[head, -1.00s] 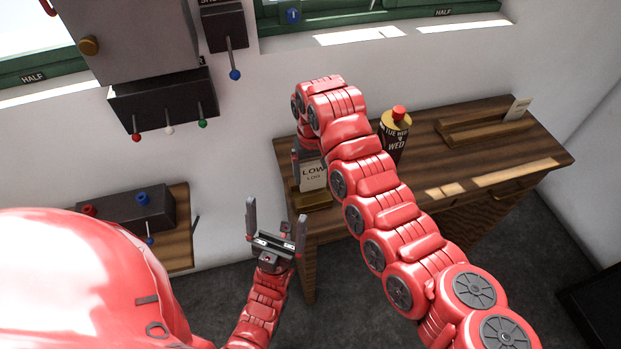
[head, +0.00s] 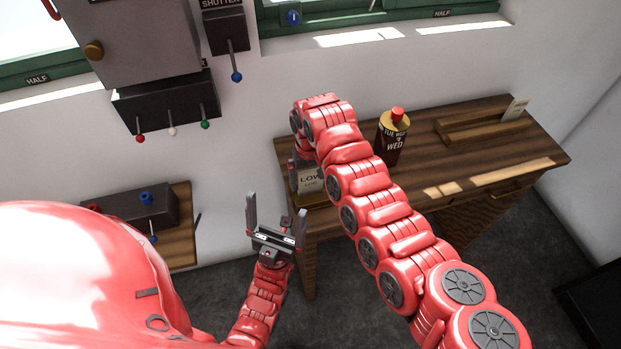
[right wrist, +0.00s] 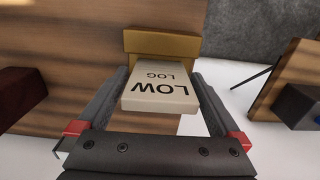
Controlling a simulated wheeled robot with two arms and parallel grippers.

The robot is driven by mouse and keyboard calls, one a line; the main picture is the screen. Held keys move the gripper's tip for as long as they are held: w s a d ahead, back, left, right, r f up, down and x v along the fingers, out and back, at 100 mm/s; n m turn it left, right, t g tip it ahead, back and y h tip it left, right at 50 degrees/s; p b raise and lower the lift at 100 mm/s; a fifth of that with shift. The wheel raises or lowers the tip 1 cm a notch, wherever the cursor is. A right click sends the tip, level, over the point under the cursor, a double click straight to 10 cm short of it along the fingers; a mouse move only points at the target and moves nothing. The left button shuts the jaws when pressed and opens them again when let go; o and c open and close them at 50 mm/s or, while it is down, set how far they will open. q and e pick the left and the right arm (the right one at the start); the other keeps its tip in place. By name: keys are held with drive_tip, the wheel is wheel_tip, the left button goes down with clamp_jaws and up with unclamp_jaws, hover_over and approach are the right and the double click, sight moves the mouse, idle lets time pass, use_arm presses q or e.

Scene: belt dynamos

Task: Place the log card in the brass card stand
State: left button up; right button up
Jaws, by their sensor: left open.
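The log card (head: 309,181), pale and lettered LOW LOG, is upright at the brass card stand (head: 314,201) on the left end of the desk. In the right wrist view, the card (right wrist: 160,88) has its lower end at the brass stand (right wrist: 162,44); whether it is fully seated is hidden. My right gripper (right wrist: 160,85) has a finger along each side edge of the card and is shut on it. In the head view my right arm covers part of the card and stand. My left gripper (head: 277,215) is open and empty, left of the desk.
A dark bottle-shaped calendar (head: 393,135) with a red top stands on the desk (head: 480,155), right of my right arm. A wooden holder (head: 480,125) with a pale card (head: 517,107) is farther right. A lever box (head: 165,105) hangs on the wall.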

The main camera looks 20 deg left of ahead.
sight(311, 171)
drive_tip(key=shift+r, duration=0.1)
wheel_tip(311, 171, up, 5)
drive_tip(key=b, duration=0.3)
drive_tip(key=shift+w, duration=0.15)
wheel_tip(311, 171, up, 7)
drive_tip(key=shift+r+b, duration=0.1)
drive_tip(key=shift+b, duration=0.45)
